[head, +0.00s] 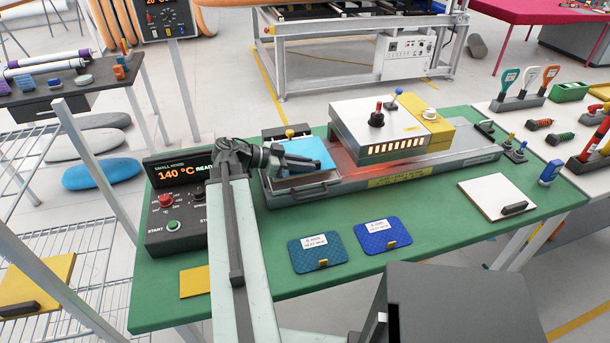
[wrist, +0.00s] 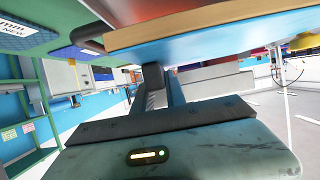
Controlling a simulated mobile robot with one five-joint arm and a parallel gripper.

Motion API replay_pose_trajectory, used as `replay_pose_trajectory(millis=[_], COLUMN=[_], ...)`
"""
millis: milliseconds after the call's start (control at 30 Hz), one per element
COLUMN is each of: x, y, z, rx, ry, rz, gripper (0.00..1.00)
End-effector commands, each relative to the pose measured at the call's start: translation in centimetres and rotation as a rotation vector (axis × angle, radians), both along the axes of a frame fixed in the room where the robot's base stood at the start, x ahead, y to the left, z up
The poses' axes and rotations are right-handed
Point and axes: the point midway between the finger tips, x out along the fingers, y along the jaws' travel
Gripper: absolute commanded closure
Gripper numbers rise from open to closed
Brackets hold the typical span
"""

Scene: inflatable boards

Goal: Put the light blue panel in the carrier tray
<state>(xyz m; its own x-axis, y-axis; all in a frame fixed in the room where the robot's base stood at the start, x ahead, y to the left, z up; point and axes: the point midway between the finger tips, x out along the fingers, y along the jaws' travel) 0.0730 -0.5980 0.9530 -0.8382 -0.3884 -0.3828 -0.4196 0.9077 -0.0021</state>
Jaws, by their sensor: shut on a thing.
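The light blue panel (head: 313,149) is a flat square at the left end of the long grey press bed. It is over the carrier tray (head: 300,182), the grey tray with a front handle; I cannot tell whether it rests on the tray or hangs just above it. My gripper (head: 301,164) is shut on the panel's near left side and hides part of it. In the wrist view the panel (wrist: 215,42) spans the upper right, with a tan face or edge above its blue side. The jaws (wrist: 160,82) reach up to it and their tips are partly hidden.
The heated press head (head: 385,130) with glowing slots stands to the right of the panel. A 140 °C control box (head: 175,205) is at the left. Two blue mats (head: 316,254) (head: 383,236) and a white board (head: 497,196) lie on the green bench (head: 440,210).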

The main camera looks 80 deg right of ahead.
Motion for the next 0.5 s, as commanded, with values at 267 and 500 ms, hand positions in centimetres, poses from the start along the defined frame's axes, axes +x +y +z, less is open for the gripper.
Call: replay_pose_trajectory(millis=[267,500], x=[0.0,0.0], y=[0.0,0.0], z=[-3.1,-3.3], rx=[0.0,0.0], ry=[0.001,0.001], rz=[0.0,0.0], gripper=[1.0,1.0])
